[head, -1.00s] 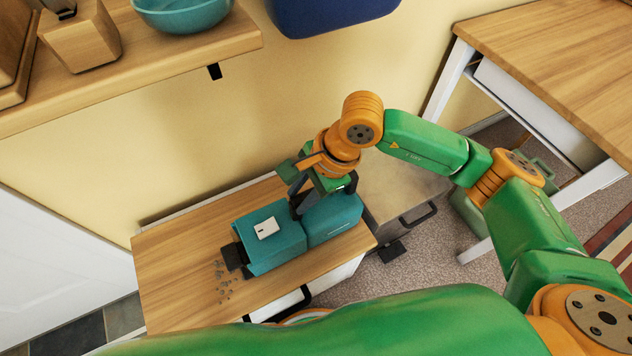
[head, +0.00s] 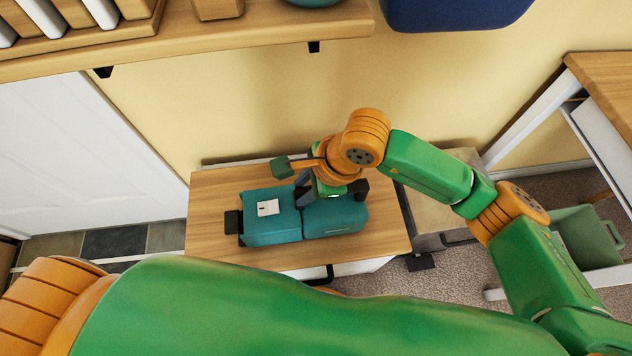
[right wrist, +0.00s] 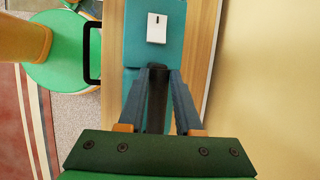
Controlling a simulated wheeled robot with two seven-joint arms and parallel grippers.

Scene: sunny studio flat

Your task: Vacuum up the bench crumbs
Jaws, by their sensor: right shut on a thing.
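A teal handheld vacuum (head: 268,230) with a white switch plate and a black nozzle (head: 233,222) at its left end is on the wooden bench top (head: 212,190). My right gripper (head: 303,196) is above its middle, shut on the vacuum's dark handle. In the right wrist view the two fingers (right wrist: 158,76) close on that dark handle, with the teal body (right wrist: 135,45) beyond. I see no crumbs on the bare bench around the nozzle now; anything under the vacuum is hidden. My left gripper is out of view.
A wooden shelf (head: 270,40) and a blue bin-like thing (head: 450,12) hang above the bench. A white door (head: 90,150) is at the left. A wooden table (head: 608,80) and a green container (head: 585,238) stand at the right. The bench is clear left of the nozzle.

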